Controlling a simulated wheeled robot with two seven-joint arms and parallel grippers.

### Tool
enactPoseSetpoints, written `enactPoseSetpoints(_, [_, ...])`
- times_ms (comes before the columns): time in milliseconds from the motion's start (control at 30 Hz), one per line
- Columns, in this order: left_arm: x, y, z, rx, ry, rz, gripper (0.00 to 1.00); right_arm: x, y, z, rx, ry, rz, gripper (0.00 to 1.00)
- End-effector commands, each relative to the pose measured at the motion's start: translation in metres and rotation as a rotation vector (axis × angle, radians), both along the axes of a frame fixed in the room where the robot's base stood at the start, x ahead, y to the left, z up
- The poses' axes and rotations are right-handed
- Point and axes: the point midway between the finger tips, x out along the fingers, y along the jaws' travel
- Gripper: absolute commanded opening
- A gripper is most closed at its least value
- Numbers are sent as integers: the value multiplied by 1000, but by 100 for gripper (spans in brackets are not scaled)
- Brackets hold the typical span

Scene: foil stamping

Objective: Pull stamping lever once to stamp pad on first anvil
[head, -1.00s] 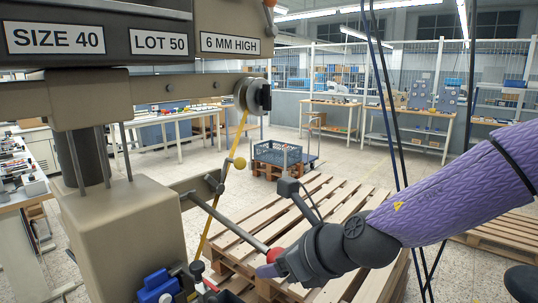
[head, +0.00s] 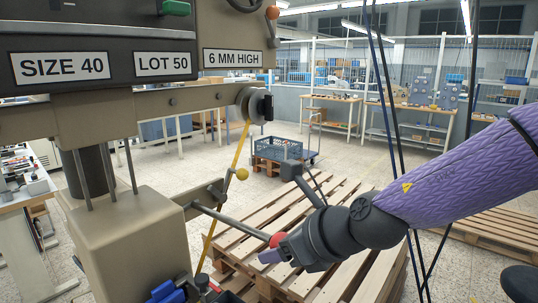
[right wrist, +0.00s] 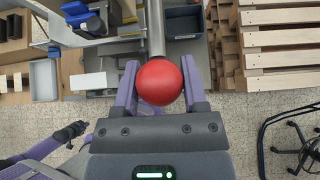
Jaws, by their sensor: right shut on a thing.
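The stamping lever is a grey rod (head: 232,223) with a red ball knob (head: 278,239), coming from a pivot on the press at left and sloping down to the right. My right gripper (head: 272,254) is at the knob. In the right wrist view, the knob (right wrist: 160,82) sits between my two purple fingers, which are shut on it. The press shows a beige column housing (head: 130,235) and labels SIZE 40, LOT 50 and 6 MM HIGH. I cannot make out the first anvil or the pad. I cannot identify my left gripper.
A yellow strap with a yellow ball (head: 242,174) hangs beside the lever pivot. A blue block (head: 165,293) is at the press's foot. Wooden pallets (head: 330,205) lie behind the lever. A grey-blue crate (head: 282,148) stands farther back.

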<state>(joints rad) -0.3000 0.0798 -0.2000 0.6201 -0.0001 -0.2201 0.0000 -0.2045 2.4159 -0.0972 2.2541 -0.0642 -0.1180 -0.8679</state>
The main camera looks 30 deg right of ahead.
Motion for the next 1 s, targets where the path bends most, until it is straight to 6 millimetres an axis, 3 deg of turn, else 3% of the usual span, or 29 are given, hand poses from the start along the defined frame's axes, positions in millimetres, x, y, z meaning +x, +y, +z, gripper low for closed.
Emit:
enactPoseSetpoints(33, [1, 0, 10, 0, -1, 0, 0, 0, 0, 12, -1, -2, -1, 0])
enactPoseSetpoints(233, [1, 0, 18, 0, -3, 0, 0, 0, 0, 24, -1, -1, -2, 0])
enactPoseSetpoints(400, [2, 0, 34, 0, -4, 0, 0, 2, 0, 48, -2, -2, -2, 0])
enactPoseSetpoints(533, [2, 0, 36, 0, -5, 0, 0, 3, 1, 53, 0, 1, -1, 0])
enactPoseSetpoints(1000, [3, 0, 60, 0, -7, 0, 0, 19, 7, 100, -2, -3, -3, 0])
